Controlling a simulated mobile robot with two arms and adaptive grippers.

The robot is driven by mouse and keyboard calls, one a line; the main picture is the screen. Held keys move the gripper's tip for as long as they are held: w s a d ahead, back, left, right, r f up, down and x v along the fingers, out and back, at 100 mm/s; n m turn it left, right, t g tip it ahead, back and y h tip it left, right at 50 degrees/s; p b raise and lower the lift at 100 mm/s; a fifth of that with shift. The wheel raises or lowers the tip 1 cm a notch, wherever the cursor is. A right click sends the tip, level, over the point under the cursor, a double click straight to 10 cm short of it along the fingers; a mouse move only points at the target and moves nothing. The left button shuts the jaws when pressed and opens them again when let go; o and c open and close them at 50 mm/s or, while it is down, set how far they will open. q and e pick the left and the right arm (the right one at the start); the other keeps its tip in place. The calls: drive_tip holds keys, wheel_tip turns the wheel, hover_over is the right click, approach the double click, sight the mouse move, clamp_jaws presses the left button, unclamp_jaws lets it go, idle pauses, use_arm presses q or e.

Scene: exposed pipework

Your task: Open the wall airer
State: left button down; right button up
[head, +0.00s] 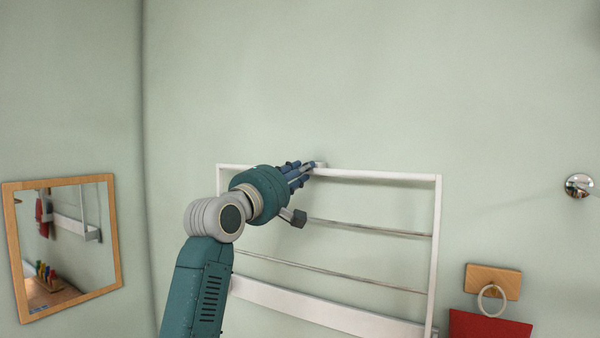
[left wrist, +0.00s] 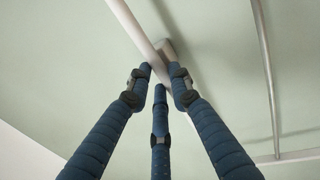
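The wall airer is a white frame (head: 437,240) with thin metal rods, standing upright close to the pale green wall. A small light tab (head: 320,165) sits at the middle of its top bar (head: 375,176). My left gripper (head: 308,170) is at this tab, its blue fingers drawn together around the top bar. In the left wrist view the fingertips (left wrist: 160,75) close in on the white bar (left wrist: 133,25), and the tab (left wrist: 166,48) shows just beyond them. The fingers hide part of the bar. My right gripper is not in view.
A wood-framed mirror (head: 117,230) hangs at the left. At the right are a wooden block with a ring (head: 493,280), a red cloth (head: 485,325) below it and a round chrome fitting (head: 579,186). A white lower rail (head: 330,311) crosses the airer's bottom.

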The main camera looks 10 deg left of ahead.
use_arm(q)
drive_tip(key=shift+f, duration=0.1)
drive_tip(key=s+a+f+t+h+b, duration=0.1)
drive_tip(key=s+a+f+t+b, duration=0.2)
drive_tip(key=s+b, duration=0.6)
drive_tip(key=s+a+f+t+h+b, duration=0.2)
drive_tip(key=s+a+f+b, duration=0.3)
drive_tip(key=s+b, duration=0.5)
drive_tip(key=shift+t+b, duration=0.8)
drive_tip(key=shift+b, duration=0.55)
drive_tip(key=shift+y, duration=0.3)
